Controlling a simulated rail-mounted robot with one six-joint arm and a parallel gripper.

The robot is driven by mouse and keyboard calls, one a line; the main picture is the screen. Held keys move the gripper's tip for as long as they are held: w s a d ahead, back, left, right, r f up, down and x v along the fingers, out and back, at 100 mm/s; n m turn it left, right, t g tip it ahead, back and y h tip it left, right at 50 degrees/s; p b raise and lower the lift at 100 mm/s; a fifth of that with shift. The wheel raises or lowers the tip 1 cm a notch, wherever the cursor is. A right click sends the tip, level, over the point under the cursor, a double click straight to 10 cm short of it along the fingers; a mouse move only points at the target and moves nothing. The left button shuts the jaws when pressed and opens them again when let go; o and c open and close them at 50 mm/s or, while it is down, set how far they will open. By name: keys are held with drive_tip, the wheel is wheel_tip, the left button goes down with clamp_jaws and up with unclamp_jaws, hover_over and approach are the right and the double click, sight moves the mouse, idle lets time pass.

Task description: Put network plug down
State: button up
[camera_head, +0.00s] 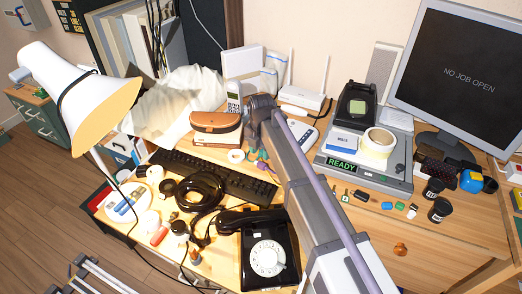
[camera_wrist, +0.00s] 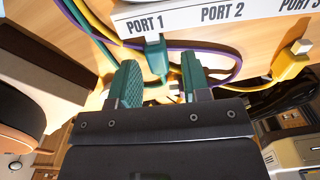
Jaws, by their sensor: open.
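A teal network plug (camera_wrist: 156,52) sits at PORT 1 on the white port strip (camera_wrist: 185,16) in the wrist view, with a green cable by it. A yellow plug (camera_wrist: 290,62) on a yellow cable lies at the right, apart from my fingers. My gripper (camera_wrist: 160,78) is open, with its two teal fingers apart and the teal plug showing beyond the gap between them. It holds nothing that I can see. In the head view my gripper (camera_head: 258,157) is low over the desk behind the keyboard, partly hidden by my arm.
Purple, yellow and green cables lie around the fingers. A brown case (camera_head: 216,127) stands left of my gripper. The black keyboard (camera_head: 215,177) and black dial phone (camera_head: 268,250) are in front. A white router (camera_head: 303,97) and a grey machine marked READY (camera_head: 365,175) stand farther right.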

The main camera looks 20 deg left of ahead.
sight(261, 152)
wheel_tip(261, 152, up, 12)
drive_tip(key=p, duration=1.2)
drive_tip(key=shift+r, duration=0.25)
drive_tip(key=shift+f, duration=0.1)
